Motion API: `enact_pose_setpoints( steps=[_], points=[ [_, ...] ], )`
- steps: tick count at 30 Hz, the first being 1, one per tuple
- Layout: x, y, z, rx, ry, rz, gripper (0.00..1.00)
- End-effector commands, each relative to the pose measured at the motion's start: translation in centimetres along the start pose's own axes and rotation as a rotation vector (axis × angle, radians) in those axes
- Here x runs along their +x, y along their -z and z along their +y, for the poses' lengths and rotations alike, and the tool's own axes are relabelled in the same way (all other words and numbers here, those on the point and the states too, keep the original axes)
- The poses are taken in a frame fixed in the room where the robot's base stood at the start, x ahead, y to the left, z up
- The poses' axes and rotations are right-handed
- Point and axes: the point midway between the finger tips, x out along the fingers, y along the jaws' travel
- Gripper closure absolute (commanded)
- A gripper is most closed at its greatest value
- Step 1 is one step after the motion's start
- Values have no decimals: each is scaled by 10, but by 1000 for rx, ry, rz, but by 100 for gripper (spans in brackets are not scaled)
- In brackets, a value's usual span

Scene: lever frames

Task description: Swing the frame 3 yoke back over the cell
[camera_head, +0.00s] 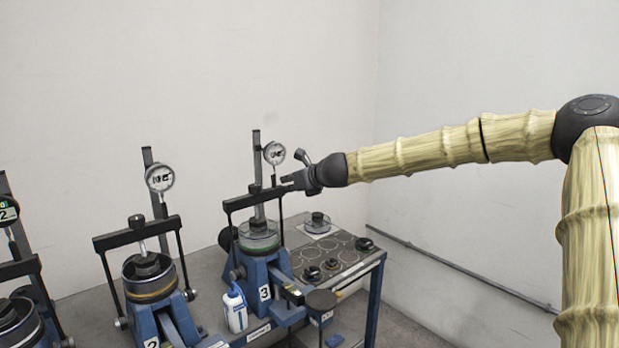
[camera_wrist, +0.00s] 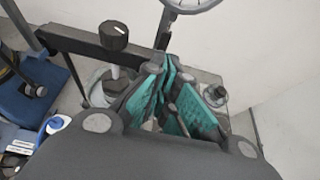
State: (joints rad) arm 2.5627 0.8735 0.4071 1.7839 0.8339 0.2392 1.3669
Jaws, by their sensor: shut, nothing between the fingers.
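Frame 3 (camera_head: 264,293) is a blue stand with a clear-walled cell (camera_head: 259,240) on top. Its yoke is a black crossbar (camera_head: 250,199) on two side arms, standing higher than the cell in the head view; whether it is fully over the cell I cannot tell. My gripper (camera_head: 289,182) is shut and empty at the crossbar's right end; contact is not clear. In the wrist view the teal-padded fingers (camera_wrist: 173,90) are beside the crossbar (camera_wrist: 75,40), which has a black knob (camera_wrist: 113,36). The fingers partly hide the crossbar's right part.
A dial gauge (camera_head: 274,153) stands close to my gripper beside an upright post (camera_head: 257,165). Frame 2 (camera_head: 150,275) is to the left, with another frame beyond. A white bottle (camera_head: 235,310) stands in front. The right side by the wall is open.

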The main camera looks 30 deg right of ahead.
Motion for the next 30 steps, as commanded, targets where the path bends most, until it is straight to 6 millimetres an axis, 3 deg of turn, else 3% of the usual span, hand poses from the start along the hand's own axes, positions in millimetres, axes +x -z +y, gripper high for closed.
enact_pose_setpoints(
  steps=[30],
  points=[
    [-88, -15, 2, -3, 0, -2, 100]
  ],
)
